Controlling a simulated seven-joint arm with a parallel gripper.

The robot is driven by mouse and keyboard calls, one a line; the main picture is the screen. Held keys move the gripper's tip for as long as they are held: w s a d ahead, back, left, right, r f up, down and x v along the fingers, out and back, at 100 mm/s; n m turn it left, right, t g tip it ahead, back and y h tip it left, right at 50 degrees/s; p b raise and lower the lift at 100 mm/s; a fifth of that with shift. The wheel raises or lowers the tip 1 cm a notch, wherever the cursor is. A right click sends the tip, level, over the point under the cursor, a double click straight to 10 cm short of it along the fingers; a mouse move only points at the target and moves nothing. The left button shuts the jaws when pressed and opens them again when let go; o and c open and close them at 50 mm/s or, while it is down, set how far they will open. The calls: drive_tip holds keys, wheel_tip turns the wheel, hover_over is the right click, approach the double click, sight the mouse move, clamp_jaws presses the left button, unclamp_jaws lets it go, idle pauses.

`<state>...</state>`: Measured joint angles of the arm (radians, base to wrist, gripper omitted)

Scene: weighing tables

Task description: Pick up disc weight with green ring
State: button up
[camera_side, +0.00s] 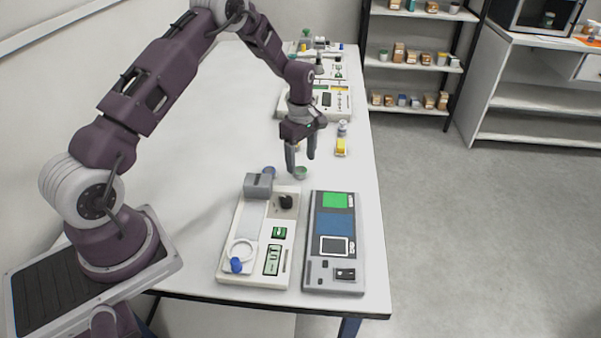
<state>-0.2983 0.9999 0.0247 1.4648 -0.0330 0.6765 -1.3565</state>
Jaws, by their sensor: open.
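A small round disc weight with a green ring (301,173) lies on the white table, just behind the weighing devices. My gripper (300,160) points down with its two fingers spread and nothing visible between them. Its fingertips are above or beside the green disc; the exact height is hard to tell from this side view. The disc's front and top are mostly visible.
A white scale (228,268) and a dark grey device (358,265) stand in front. A yellow item (341,146) stands behind at right. The table's left part (205,150) is clear.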

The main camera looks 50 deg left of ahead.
sight(301, 170)
wheel_tip(301, 170, down, 4)
drive_tip(key=shift+r, duration=0.2)
clamp_jaws()
